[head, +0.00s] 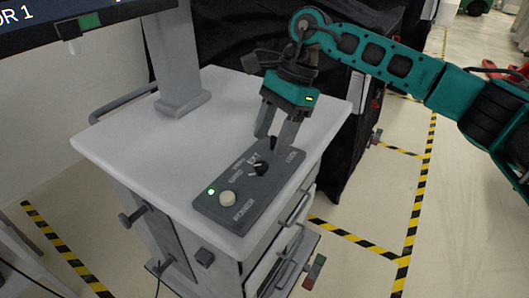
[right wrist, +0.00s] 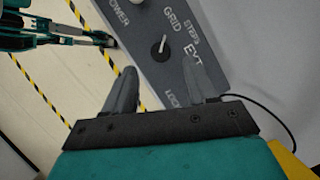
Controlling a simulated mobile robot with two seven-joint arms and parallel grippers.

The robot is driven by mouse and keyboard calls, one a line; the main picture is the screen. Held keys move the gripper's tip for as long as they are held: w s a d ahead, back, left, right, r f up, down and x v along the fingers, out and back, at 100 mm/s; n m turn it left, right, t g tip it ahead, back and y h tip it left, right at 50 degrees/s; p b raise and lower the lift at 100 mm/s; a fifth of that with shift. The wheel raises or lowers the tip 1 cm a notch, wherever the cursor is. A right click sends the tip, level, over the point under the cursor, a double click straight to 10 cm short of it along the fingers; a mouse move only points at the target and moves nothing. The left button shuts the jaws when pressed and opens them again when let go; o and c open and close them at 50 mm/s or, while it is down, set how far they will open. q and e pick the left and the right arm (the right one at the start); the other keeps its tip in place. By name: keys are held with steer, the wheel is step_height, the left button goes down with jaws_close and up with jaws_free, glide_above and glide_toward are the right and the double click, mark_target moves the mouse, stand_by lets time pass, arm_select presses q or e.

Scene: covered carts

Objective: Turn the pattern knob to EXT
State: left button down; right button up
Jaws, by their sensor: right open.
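The dark control panel (head: 238,205) lies on the pale cart top. Its black pattern knob (head: 260,168) also shows in the right wrist view (right wrist: 159,49). There the knob's white pointer line points towards the GRID label (right wrist: 171,20). The EXT label (right wrist: 194,66) is to the knob's lower right, with STEPS above it. My right gripper (head: 276,142) is open and empty. Its fingers point down, just above and behind the knob; I cannot make out any contact. My left gripper (right wrist: 108,41) seems to show at the upper left of the right wrist view, its jaws too small to judge.
A pale round button (head: 227,198) and a lit green lamp (head: 211,191) are at the panel's POWER end. A screen on a grey post (head: 176,65) stands at the cart's back left. A black-covered cart (head: 225,40) is behind. The cart top (head: 140,145) left of the panel is clear.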

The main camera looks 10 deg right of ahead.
mark_target(261, 164)
steer(key=shift+x, duration=2.55)
steer(key=shift+a, duration=0.1)
steer(key=c, duration=1)
